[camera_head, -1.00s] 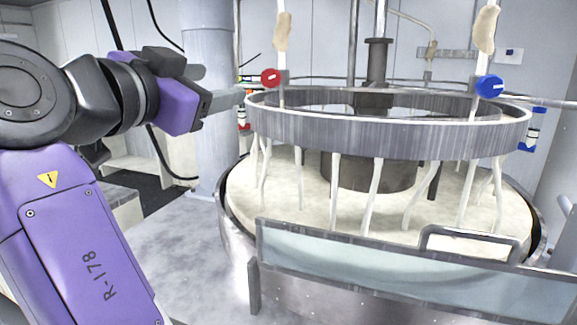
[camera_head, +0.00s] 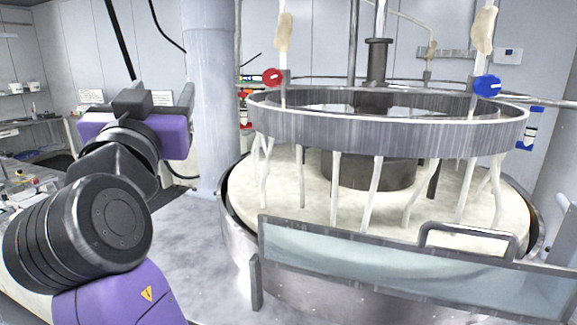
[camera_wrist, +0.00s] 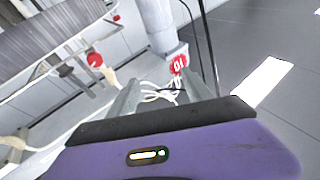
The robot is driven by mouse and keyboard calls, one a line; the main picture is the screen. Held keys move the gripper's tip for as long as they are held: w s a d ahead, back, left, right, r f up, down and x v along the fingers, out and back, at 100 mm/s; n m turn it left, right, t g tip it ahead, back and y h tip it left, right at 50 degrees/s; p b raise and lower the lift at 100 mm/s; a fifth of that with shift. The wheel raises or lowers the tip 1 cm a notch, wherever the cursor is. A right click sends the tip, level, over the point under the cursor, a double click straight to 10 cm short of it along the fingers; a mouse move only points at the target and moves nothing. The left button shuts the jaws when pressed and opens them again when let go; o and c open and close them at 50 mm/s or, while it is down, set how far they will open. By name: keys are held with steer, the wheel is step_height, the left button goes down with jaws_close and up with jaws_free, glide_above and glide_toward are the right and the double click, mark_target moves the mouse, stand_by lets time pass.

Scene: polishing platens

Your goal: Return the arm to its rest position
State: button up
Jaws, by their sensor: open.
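My arm is folded at the left of the head view, with its black joints and purple link in front. My gripper is apart from the machine and touches nothing that I can see.
A red valve knob (camera_head: 272,76) and a blue knob (camera_head: 488,86) sit above the ring. A grey column (camera_head: 212,110) stands between my gripper and the machine. A clear splash panel (camera_head: 400,262) fronts the machine. A bench (camera_head: 22,135) lies at the far left.

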steer(key=s+d+f+n+g+y, duration=0.1)
steer(key=s+d+f+n+y, duration=0.2)
steer(key=f, duration=0.7)
steer(key=s+d+f+n+y, duration=0.1)
steer(key=s+d+f, duration=0.2)
steer(key=d+f, duration=0.5)
steer(key=s+d+f+n+g+y, duration=0.15)
steer(key=s+f, duration=0.25)
steer(key=f, duration=0.7)
steer(key=s+d+f+m+g+h, duration=0.1)
steer(key=s+d+f+m+h, duration=0.1)
steer(key=s+d+f, duration=0.4)
steer(key=s+d+f+m+g+h, duration=0.1)
steer(key=s+d+f+m+h, duration=0.1)
steer(key=s+d+f, duration=0.4)
steer(key=s+d+f+m+g+h, duration=0.2)
steer(key=s+d+f+h, duration=0.2)
steer(key=s+d, duration=1)
steer(key=s+f, duration=0.1)
steer(key=s, duration=0.6)
steer(key=shift+s+f, duration=0.15)
steer(key=shift+f, duration=0.25)
steer(key=shift+h, duration=0.25)
